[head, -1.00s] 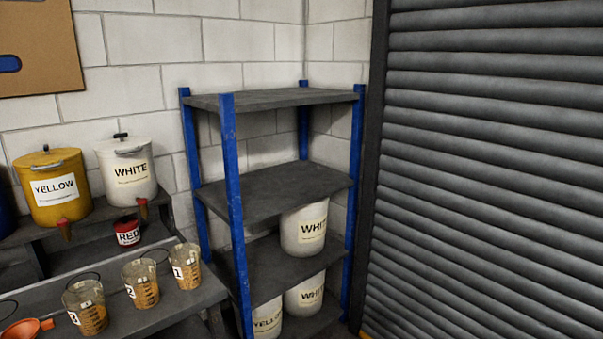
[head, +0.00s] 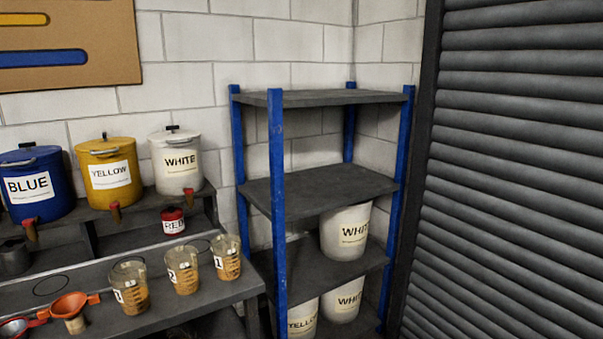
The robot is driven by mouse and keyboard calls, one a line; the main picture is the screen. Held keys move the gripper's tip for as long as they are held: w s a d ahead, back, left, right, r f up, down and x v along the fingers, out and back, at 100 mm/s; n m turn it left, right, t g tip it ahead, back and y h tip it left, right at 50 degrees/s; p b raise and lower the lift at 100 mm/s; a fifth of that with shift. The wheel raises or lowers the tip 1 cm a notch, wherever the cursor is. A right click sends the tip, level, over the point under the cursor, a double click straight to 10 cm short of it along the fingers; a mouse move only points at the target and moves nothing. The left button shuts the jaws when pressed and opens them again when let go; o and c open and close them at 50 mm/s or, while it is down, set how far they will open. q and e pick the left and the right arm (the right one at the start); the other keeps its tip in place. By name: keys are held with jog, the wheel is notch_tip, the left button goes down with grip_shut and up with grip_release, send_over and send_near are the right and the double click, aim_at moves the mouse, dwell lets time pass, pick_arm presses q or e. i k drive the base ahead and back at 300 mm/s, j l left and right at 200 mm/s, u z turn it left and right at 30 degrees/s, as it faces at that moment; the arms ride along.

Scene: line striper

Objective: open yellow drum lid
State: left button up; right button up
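The yellow drum (head: 109,176) stands on the raised back shelf of the bench, between a blue drum (head: 37,186) and a white drum (head: 177,161). It has a white YELLOW label and a red-handled tap low at its front. Its yellow lid (head: 105,146) sits on top, with a grey handle at the front edge and a dark knob. The lid looks closed. Neither of my grippers shows in the head view.
Measuring cups (head: 183,269), orange funnels (head: 69,306) and a small red can (head: 173,221) stand on the bench in front of the drums. A blue-post shelf rack (head: 277,200) with labelled buckets is right of the bench. A grey roller shutter (head: 520,170) fills the right side.

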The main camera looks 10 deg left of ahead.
aim_at(95, 147)
jog(key=u, duration=1.3)
